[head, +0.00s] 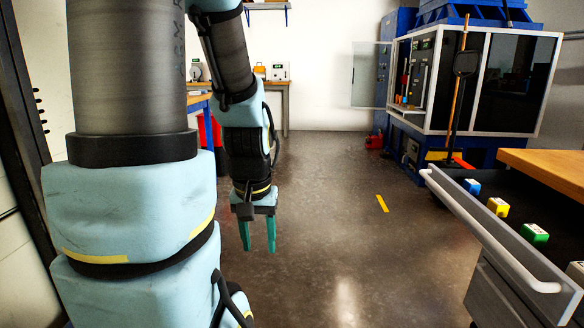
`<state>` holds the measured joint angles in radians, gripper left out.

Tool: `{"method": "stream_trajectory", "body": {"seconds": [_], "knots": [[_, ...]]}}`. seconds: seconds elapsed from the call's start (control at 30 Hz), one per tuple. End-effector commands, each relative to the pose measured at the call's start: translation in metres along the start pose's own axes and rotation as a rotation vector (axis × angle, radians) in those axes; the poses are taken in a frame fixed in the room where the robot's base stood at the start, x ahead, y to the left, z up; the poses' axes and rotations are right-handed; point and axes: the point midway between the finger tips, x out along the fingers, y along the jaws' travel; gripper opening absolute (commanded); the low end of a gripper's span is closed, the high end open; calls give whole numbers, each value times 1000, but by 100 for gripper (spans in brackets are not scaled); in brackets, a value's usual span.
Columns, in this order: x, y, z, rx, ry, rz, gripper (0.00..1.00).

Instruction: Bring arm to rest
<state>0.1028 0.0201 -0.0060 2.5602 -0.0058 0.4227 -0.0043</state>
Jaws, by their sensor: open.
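My gripper (257,236) hangs at the end of my arm, left of the picture's middle, with its two green fingers pointing down. It is open and nothing shows between the fingers. It is in the air with the grey floor behind it and touches nothing that I can see. My arm's large light-blue and dark links fill the left side of the view and hide what is behind them.
At right an open drawer (497,248) with a pale handle holds a blue block (472,187), a yellow block (498,207) and a green block (534,234). A blue and white machine (470,80) stands at the back right. The floor (340,220) between is clear.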

Motion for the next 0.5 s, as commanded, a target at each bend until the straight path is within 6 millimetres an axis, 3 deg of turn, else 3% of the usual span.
{"method": "stream_trajectory", "body": {"seconds": [0.03, 0.5], "knots": [[-34, 0, -5, 0, 0, 0, 50], [-171, 1, -24, 0, 0, 0, 50]]}}
